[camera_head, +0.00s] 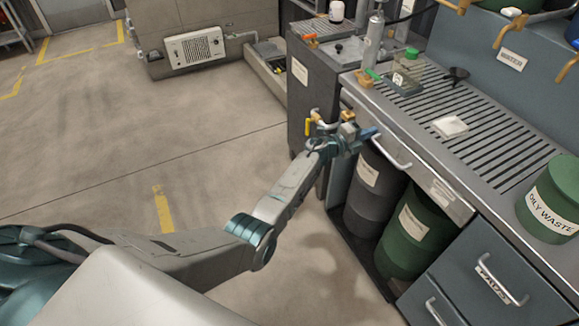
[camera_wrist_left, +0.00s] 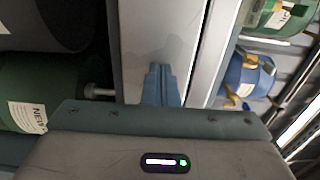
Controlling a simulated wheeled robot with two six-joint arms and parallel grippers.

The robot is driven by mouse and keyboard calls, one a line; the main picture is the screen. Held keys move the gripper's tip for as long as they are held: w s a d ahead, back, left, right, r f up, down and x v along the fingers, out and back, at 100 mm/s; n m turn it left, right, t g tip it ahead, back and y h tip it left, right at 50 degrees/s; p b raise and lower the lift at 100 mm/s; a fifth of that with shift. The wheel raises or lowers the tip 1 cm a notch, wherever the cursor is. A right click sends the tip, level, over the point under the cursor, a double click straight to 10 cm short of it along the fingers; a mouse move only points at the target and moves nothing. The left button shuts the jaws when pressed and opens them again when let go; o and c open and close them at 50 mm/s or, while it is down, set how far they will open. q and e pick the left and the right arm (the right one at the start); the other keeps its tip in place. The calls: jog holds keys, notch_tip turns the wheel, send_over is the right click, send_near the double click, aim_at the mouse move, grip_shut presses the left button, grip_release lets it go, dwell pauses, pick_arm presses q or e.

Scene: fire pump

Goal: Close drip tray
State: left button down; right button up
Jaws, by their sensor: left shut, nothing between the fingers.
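The drip tray (camera_head: 428,171) is the wide grey front under the slotted worktop, with a pale handle (camera_head: 392,149) and a small label. It also shows in the left wrist view as a plain grey panel (camera_wrist_left: 160,30); I cannot tell how far it stands out. My left gripper (camera_head: 371,133) is at the tray front, near the handle's upper-left end. In the left wrist view its blue fingers (camera_wrist_left: 160,84) are shut together and empty, pointing at the panel. I cannot tell whether the tips touch it. My right gripper is not in view.
Below the tray, a dark drum (camera_head: 375,190) and a green drum (camera_head: 413,235) stand in an open bay. Drawers (camera_head: 489,282) are at the lower right. On the worktop (camera_head: 470,148) are a bottle, a white cloth and a green oily waste can (camera_head: 550,205). Floor at left is clear.

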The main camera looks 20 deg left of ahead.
pick_arm(q)
jog(key=shift+w+d+r, duration=0.3)
jog(key=shift+w+d, duration=0.05)
jog(key=shift+w, duration=0.1)
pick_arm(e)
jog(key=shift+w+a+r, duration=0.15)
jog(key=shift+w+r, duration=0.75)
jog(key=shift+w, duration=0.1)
